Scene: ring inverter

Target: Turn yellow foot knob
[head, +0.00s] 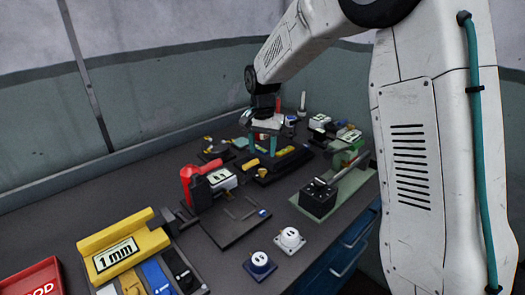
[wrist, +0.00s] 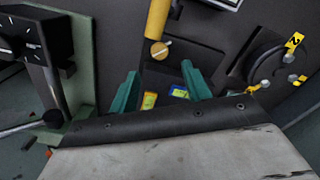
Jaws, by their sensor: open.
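My gripper (head: 262,152) hangs over the back of the bench with its teal fingers pointing down. In the wrist view my gripper (wrist: 160,68) is open, with nothing between its fingers. A round yellow knob (wrist: 160,50) with a slot line across its face sits just beyond the fingertips, roughly centred between them. It is at the end of a yellow bar (wrist: 158,18). A small yellow knob (head: 262,173) also shows below the gripper in the head view, beside a black fixture (head: 285,163). I cannot tell for certain that it is the same one.
A black box with a dial (wrist: 30,32) stands on a green plate at left in the wrist view. A curved black fixture with a yellow tag (wrist: 294,42) is at right. A red-handled device (head: 190,182) and a yellow 1 mm block (head: 125,248) stand nearer on the bench.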

